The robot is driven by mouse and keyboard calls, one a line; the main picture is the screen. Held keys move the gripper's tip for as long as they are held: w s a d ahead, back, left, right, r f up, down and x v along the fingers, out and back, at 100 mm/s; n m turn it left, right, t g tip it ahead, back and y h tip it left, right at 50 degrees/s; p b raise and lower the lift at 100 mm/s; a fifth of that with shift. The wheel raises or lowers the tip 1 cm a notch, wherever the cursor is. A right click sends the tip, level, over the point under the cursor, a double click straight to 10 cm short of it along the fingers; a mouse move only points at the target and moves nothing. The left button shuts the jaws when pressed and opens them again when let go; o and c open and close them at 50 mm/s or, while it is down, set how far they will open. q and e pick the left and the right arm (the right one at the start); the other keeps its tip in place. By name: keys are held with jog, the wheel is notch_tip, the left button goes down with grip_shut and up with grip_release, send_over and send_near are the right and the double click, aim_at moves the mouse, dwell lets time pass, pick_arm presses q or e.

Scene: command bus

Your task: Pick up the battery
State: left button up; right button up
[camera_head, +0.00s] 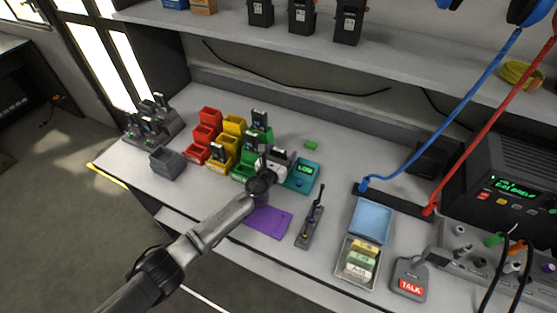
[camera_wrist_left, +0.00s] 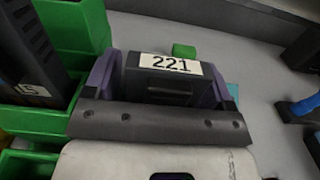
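A black battery (camera_wrist_left: 160,80) with a white "221" label lies between the purple fingers of my left gripper (camera_wrist_left: 160,88) in the left wrist view. The battery fills the gap, with a finger against each side, so the gripper looks shut on it. Its lower part is hidden by the gripper body. The battery is small and partly hidden there. My right gripper is not in view.
Red bins (camera_head: 204,134), yellow bins (camera_head: 233,125) and green bins (camera_head: 243,172) stand left of the gripper, some holding dark radios. A small green block (camera_head: 311,146) lies behind. A purple mat (camera_head: 268,221), a blue tray (camera_head: 371,220) and a shelf (camera_head: 300,45) are nearby.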

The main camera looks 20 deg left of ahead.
pick_arm(q)
jog(key=c, duration=0.9)
jog(key=shift+r+p, duration=2.85)
jog(key=shift+r, duration=2.2)
jog(key=shift+c, duration=0.2)
